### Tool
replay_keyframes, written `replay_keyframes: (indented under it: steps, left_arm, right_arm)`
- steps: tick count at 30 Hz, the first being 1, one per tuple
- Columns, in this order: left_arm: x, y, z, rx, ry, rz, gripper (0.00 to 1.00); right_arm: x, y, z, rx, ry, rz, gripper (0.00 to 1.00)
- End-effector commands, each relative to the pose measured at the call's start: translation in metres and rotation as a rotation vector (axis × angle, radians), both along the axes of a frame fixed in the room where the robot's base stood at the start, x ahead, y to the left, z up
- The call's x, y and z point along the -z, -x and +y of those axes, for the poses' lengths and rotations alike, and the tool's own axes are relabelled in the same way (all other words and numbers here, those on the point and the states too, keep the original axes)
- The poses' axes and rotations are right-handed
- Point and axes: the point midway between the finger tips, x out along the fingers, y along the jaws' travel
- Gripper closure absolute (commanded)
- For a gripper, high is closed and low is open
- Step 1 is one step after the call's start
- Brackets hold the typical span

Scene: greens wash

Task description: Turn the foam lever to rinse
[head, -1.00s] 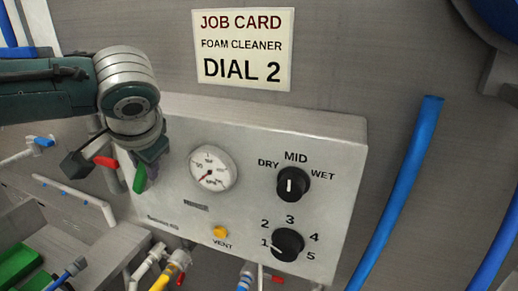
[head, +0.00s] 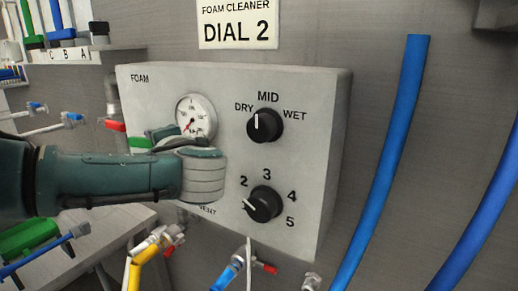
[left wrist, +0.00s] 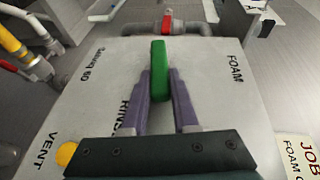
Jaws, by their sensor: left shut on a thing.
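The green foam lever (head: 140,143) is at the left side of the grey foam panel (head: 300,175) and lies about level, pointing left. The left wrist view shows the lever (left wrist: 160,70) between the two purple fingers of my left gripper (left wrist: 161,85), which is shut on it. In the head view my left gripper (head: 160,138) is at the panel's left part, in front of the area below the gauge. The FOAM label (left wrist: 235,68) is clear of the gripper; the RINSE label (left wrist: 125,118) is partly covered by a finger. My right gripper is not in view.
A yellow VENT button (left wrist: 67,154) shows in the wrist view. A blue hose (head: 385,165) hangs at right; coloured valves stick out below.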

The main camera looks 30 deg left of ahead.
Motion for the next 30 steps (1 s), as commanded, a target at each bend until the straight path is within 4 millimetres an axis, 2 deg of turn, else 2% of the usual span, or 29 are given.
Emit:
replay_keyframes:
  steps: [1,9,27,28,30]
  left_arm:
    - [0.011,-0.001,0.0,0.003,-0.026,0.001,1.0]
    - [0.015,-0.001,0.0,0.004,-0.135,-0.001,1.0]
    - [0.015,0.0,0.001,0.004,-0.167,0.0,1.0]
    - [0.015,0.0,0.001,0.005,-0.167,0.0,0.69]
    - [0.014,0.0,0.0,0.004,-0.167,0.0,0.61]
  right_arm:
    - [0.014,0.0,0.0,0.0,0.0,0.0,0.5]
    - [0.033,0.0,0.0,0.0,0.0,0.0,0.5]
    - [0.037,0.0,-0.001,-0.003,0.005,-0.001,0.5]
    - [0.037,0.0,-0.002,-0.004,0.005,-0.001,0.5]
    - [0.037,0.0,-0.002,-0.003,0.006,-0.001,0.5]
